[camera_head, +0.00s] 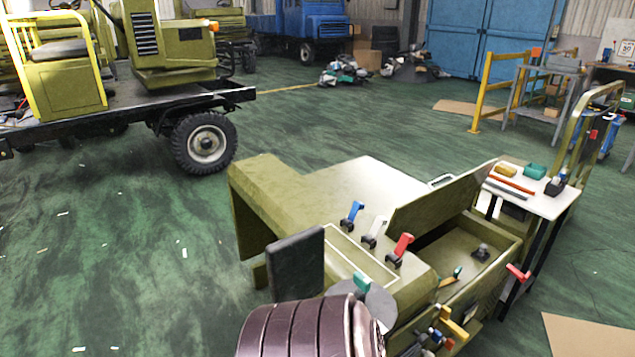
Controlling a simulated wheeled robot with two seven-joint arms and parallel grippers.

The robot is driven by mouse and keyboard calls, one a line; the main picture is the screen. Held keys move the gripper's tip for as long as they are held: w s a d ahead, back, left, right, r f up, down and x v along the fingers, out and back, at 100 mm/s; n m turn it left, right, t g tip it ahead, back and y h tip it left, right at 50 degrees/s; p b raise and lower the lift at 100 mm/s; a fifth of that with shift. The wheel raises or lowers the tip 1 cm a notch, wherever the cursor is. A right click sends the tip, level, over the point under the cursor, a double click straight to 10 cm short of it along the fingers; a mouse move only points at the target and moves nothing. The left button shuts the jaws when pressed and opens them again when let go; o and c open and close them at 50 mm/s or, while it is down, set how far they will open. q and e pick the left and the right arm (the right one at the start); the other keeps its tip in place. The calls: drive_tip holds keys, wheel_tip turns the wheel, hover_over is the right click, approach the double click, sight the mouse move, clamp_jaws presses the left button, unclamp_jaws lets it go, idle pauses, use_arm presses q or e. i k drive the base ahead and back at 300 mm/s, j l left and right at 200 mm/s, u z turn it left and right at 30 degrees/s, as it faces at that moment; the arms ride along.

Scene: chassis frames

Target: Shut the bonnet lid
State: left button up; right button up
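The bonnet lid (440,200) is an olive-green flat panel on the green chassis body (275,190), right of the middle in the head view. It stands open, tilted up from its far-left edge. Below and to its right is an open compartment (455,245) with a small dark fitting (481,252) inside. A red handle (518,272) sticks out at the compartment's right side. Neither of my grippers is in view.
Blue, white and red levers (402,246) stand close left of the lid. A dark ribbed object (308,328) fills the bottom middle. A small tool table (530,190) stands close on the right. The green floor (110,240) at left is mostly clear.

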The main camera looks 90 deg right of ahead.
sight(418, 216)
drive_tip(key=i+z, duration=0.45)
drive_tip(key=i+j+z, duration=0.1)
drive_tip(key=i+z, duration=0.3)
drive_tip(key=i+l+z, duration=0.1)
drive_tip(key=z, duration=0.35)
drive_tip(key=i+z, duration=0.25)
drive_tip(key=z, duration=0.25)
drive_tip(key=i+z, duration=0.2)
drive_tip(key=z, duration=0.25)
drive_tip(key=i+z, duration=0.2)
drive_tip(key=z, duration=0.25)
drive_tip(key=i+j+z, duration=0.15)
drive_tip(key=z, duration=0.3)
drive_tip(key=i+z, duration=0.2)
drive_tip(key=z, duration=0.2)
drive_tip(key=i+j+z, duration=0.15)
drive_tip(key=z, duration=0.2)
drive_tip(key=i+j+z, duration=0.15)
drive_tip(key=z, duration=0.25)
drive_tip(key=i+j+z, duration=0.25)
drive_tip(key=z, duration=0.15)
drive_tip(key=k+j+z, duration=0.75)
drive_tip(key=k, duration=0.15)
drive_tip(key=l, duration=0.1)
